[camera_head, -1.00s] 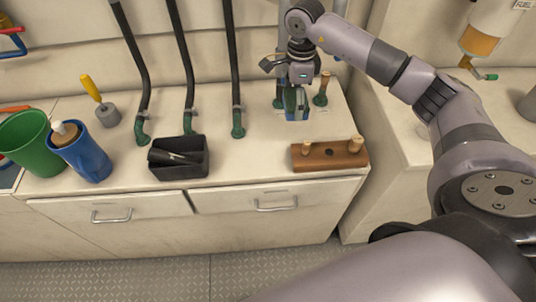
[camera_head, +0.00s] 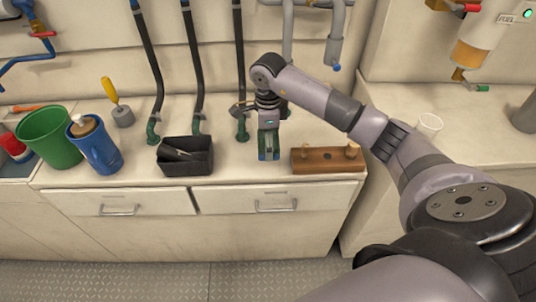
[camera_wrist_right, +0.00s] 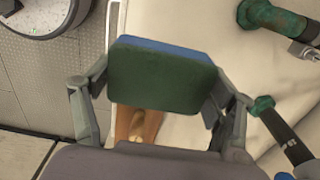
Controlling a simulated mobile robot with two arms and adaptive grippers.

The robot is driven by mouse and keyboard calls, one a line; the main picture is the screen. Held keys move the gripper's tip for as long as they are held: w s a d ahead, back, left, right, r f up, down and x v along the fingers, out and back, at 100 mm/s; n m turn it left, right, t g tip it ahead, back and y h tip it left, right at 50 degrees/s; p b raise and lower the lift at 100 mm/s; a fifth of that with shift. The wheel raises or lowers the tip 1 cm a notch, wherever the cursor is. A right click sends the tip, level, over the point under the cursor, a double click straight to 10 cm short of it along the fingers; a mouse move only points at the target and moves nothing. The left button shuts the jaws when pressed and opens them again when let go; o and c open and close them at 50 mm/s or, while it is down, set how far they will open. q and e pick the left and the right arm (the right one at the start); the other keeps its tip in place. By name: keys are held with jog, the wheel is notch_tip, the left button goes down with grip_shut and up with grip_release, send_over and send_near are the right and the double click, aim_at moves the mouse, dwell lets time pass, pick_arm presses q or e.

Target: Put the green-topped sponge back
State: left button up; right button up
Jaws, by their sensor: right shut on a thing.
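The green-topped sponge shows in the right wrist view (camera_wrist_right: 162,75) with a broad dark green face and a blue layer behind it. My right gripper (camera_wrist_right: 157,105) is shut on it, one finger at each side. In the head view my right gripper (camera_head: 268,135) holds the sponge (camera_head: 269,153) over the counter, left of the wooden block; I cannot tell whether it touches the counter. My left gripper is not in view.
A black open tray (camera_head: 200,169) with a dark item in it stands left of the sponge. The wooden block (camera_head: 325,162) with pegs is close on the right. Black hoses with green fittings (camera_head: 153,132) rise behind. A blue cup (camera_head: 100,153) and green bucket (camera_head: 50,140) stand left.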

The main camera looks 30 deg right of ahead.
aim_at(268, 163)
notch_tip(268, 163, down, 2)
jog(key=shift+f, duration=0.3)
notch_tip(268, 163, down, 3)
jog(key=shift+f, duration=0.7)
jog(key=o, duration=1)
jog(key=shift+r, duration=0.1)
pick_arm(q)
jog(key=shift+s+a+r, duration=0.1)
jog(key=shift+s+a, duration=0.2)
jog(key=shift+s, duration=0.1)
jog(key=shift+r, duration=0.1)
pick_arm(e)
jog(key=shift+r, duration=0.1)
